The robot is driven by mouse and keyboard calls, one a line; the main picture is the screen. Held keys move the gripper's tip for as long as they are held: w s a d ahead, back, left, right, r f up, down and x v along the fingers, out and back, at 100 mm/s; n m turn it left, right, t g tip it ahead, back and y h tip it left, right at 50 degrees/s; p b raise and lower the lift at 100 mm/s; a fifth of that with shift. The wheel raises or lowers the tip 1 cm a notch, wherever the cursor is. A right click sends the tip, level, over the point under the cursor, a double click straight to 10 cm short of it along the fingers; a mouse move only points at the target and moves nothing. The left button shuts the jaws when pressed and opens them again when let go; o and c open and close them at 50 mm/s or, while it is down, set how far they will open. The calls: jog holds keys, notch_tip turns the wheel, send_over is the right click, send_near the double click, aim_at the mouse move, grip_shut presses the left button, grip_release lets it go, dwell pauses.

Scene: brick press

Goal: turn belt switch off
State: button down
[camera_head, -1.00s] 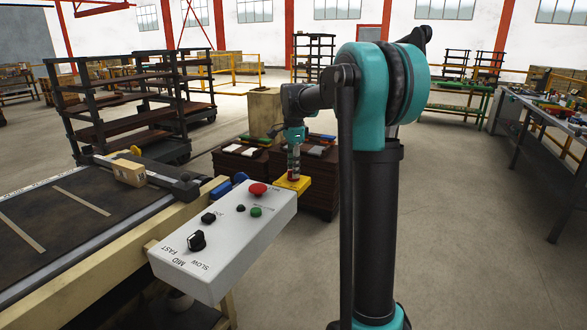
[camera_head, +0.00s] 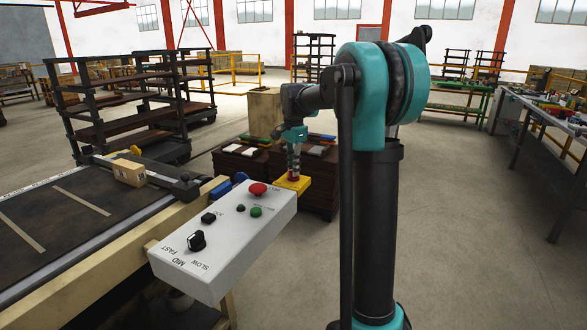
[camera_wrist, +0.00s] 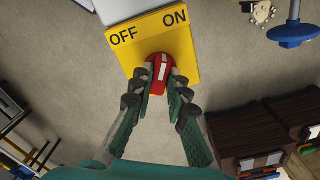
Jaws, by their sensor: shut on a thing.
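The belt switch is a yellow plate (camera_wrist: 150,42) marked OFF on the left and ON on the right in the wrist view, with a red knob (camera_wrist: 157,88) on it. The knob's white mark runs nearly upright in the picture, leaning slightly right. My gripper (camera_wrist: 161,78) is shut on the knob, one finger on each side. In the head view the yellow plate (camera_head: 304,184) sits at the far end of the grey control box (camera_head: 222,262), with my gripper (camera_head: 293,173) pointing down onto it. The fingers partly hide the knob.
The control box carries a red button (camera_head: 257,189), a green button (camera_head: 256,212) and a black selector (camera_head: 196,240). The conveyor belt (camera_head: 60,240) lies left, with a small carton (camera_head: 130,172) near its end. Brown stacks (camera_head: 318,180) stand behind the switch.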

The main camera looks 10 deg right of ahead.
jog(key=n, duration=1.1)
jog(key=shift+n, duration=2)
jog(key=c, duration=1.5)
grip_release()
jog(key=shift+r, duration=0.1)
notch_tip(320, 180, up, 12)
jog(key=shift+f, duration=0.1)
